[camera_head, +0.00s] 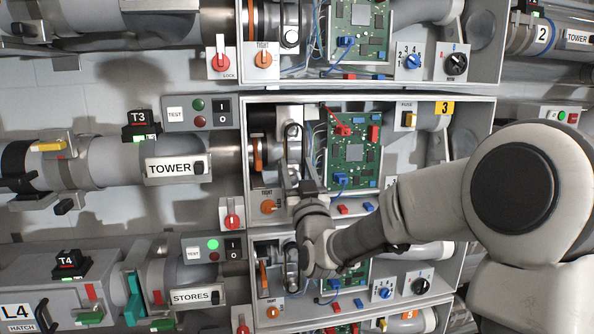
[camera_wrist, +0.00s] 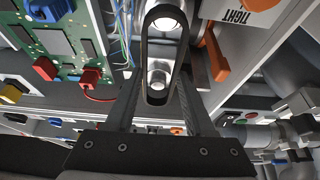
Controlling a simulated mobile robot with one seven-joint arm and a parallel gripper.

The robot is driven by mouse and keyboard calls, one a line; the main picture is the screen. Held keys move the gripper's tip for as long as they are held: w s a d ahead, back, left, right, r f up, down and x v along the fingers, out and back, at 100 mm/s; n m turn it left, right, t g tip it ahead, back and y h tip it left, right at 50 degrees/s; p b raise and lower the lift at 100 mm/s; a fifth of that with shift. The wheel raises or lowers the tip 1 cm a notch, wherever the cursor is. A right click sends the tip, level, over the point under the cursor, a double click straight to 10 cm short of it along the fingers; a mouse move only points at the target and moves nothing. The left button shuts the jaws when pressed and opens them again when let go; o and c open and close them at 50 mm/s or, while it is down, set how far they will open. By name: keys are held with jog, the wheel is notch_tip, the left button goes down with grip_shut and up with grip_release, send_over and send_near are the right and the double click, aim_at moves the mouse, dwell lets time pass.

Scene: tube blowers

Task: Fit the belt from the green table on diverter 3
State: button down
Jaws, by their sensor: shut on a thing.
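Diverter 3 is the open grey box with the yellow "3" label (camera_head: 444,108) in the head view. The black belt (camera_head: 285,150) is a long loop at its two pulleys. In the wrist view the belt (camera_wrist: 146,50) surrounds the upper pulley (camera_wrist: 166,22) and the lower pulley (camera_wrist: 158,79); I cannot tell whether it is fully seated on them. My gripper (camera_head: 303,186) is at the belt's lower end, shut on it, with dark fingers (camera_wrist: 158,98) on either side. An orange lever (camera_head: 257,154) and an orange knob marked TIGHT (camera_head: 267,206) are beside the pulleys. The green table is not in view.
A green circuit board (camera_head: 352,152) with red and blue plugs and loose wires is close to the right of the belt. The box's walls enclose the pulleys. Similar diverter boxes sit above and below. A red switch (camera_head: 232,215) is on the left.

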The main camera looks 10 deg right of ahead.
jog(key=shift+w+b, duration=0.65)
jog(key=shift+w, duration=0.55)
jog(key=shift+b, duration=0.9)
dwell(0.8)
jog(key=shift+w+b, duration=0.3)
jog(key=shift+b, duration=0.2)
dwell(0.6)
jog(key=shift+b, duration=0.95)
dwell(0.6)
jog(key=shift+w, duration=0.25)
dwell(0.4)
jog(key=shift+c, duration=0.9)
grip_release()
jog(key=shift+s+f+b, duration=0.1)
jog(key=shift+f+b, duration=0.05)
jog(key=shift+b, duration=0.15)
